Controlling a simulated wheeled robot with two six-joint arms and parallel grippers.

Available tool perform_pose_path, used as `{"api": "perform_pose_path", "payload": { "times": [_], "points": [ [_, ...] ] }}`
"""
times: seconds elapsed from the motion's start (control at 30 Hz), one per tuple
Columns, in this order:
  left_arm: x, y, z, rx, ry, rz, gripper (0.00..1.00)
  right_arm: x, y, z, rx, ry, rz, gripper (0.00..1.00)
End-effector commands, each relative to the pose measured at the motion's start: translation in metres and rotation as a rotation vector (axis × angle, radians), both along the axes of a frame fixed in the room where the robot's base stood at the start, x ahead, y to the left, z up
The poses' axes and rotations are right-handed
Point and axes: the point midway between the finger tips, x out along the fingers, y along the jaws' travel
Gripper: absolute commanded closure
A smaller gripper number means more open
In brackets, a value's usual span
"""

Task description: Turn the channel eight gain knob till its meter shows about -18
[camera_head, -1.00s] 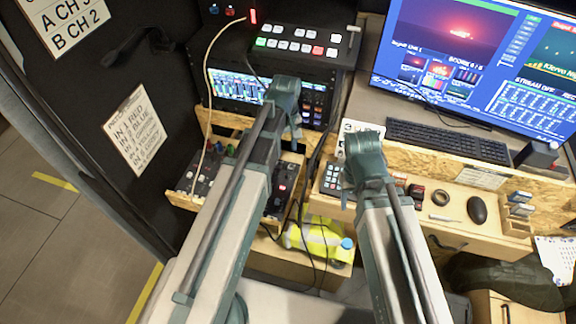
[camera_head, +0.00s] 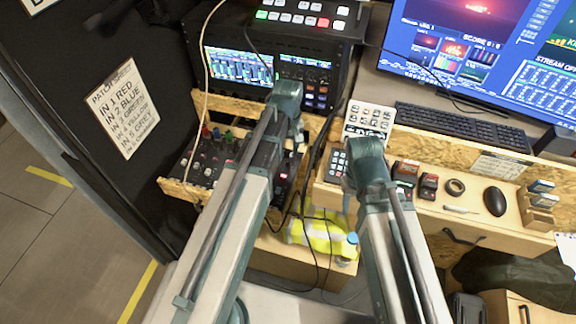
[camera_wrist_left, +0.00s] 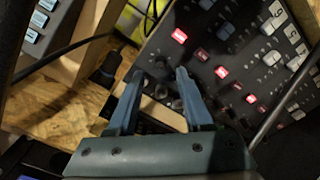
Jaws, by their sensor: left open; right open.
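The dark mixer (camera_head: 207,165) with rows of knobs lies in a wooden tray, partly behind my left arm. Its knobs and red lit buttons fill the right of the left wrist view, on the panel (camera_wrist_left: 240,60). Which knob is channel eight I cannot tell. Coloured meter bars show on the rack screen (camera_head: 238,66); their values are too small to read. My left gripper (camera_wrist_left: 157,78) is open and empty, with its fingers apart near the panel's edge. In the head view its fingertips are hidden. My right gripper (camera_head: 358,165) is open beside the keypad, its fingertips mostly hidden.
Cables (camera_head: 312,185) hang between my two arms. A wooden desk holds a keyboard (camera_head: 462,125), a button pad (camera_head: 370,118), a mouse (camera_head: 494,201) and a tape roll (camera_head: 455,187). A yellow vest (camera_head: 322,235) lies on the shelf below.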

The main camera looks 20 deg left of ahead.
Motion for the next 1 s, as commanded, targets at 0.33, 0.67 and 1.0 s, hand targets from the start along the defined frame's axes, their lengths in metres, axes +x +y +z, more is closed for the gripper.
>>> {"api": "perform_pose_path", "payload": {
  "times": [0.33,0.67,1.0],
  "points": [
    [0.000,0.000,-0.043,0.000,0.000,0.000,0.49,0.000,0.000,-0.043,0.000,0.000,0.000,0.51],
    [0.000,0.000,-0.043,0.000,0.000,0.000,0.51,0.000,0.000,-0.043,0.000,0.000,0.000,0.51],
    [0.000,0.000,-0.043,0.000,0.000,0.000,1.00,0.000,0.000,-0.043,0.000,0.000,0.000,0.51]
  ]
}}
